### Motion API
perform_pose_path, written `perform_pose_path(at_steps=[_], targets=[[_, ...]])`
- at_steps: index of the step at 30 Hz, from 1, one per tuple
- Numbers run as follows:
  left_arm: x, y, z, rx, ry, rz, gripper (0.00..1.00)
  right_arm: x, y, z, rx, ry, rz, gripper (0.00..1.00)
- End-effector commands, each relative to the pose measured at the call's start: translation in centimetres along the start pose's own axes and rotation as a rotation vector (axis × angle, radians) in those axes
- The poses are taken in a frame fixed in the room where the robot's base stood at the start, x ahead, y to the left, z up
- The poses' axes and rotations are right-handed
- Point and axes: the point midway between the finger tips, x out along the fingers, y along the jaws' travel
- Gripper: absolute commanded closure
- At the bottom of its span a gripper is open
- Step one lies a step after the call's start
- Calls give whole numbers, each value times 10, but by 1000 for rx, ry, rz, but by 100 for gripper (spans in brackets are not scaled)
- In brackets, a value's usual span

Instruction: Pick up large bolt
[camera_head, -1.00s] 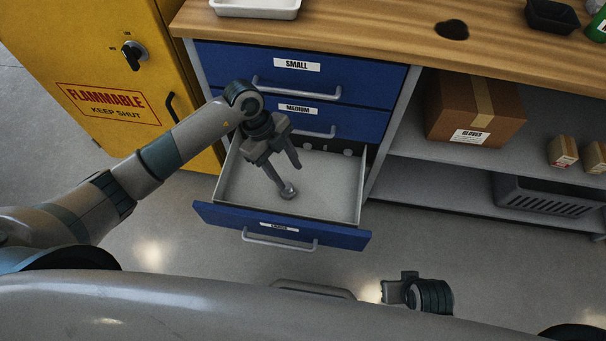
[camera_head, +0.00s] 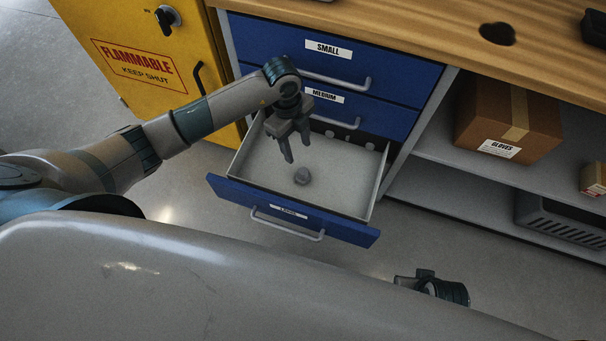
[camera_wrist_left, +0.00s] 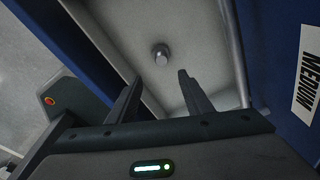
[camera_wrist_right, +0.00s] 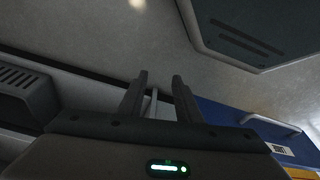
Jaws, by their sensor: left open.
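A large grey bolt (camera_head: 302,175) sits on the floor of the open bottom drawer, labelled LARGE (camera_head: 370,200), near its front. In the left wrist view the bolt (camera_wrist_left: 160,54) lies ahead of and between the fingertips, apart from them. My left gripper (camera_head: 298,152) is open and empty, pointing down over the drawer, just behind the bolt in the head view. My right gripper is low at the front right, partly hidden by my body; its fingers (camera_wrist_right: 158,75) are apart and empty in the right wrist view.
The shut MEDIUM drawer (camera_head: 385,112) and SMALL drawer (camera_head: 400,75) are above the open one. Several small grey pieces lie at the drawer's back. A yellow cabinet (camera_head: 85,25) stands left. Shelves with a gloves box (camera_head: 480,115) are right.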

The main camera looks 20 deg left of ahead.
Motion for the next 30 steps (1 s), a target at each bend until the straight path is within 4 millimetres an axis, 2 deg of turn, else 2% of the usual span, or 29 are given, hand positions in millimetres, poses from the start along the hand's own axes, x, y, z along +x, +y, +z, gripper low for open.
perform_pose_path(at_steps=[1,6,13,18,30], targets=[[11,1,0,-1,1,3,54,-1,0,0,0,1,0,69],[42,0,0,-1,1,2,54,-7,1,-1,1,1,2,69],[76,0,0,-1,1,1,54,-20,1,-3,2,6,3,69],[85,0,0,1,1,-1,54,-25,0,-1,2,6,2,69],[89,0,0,1,1,0,54,-24,0,4,2,-3,1,69]])
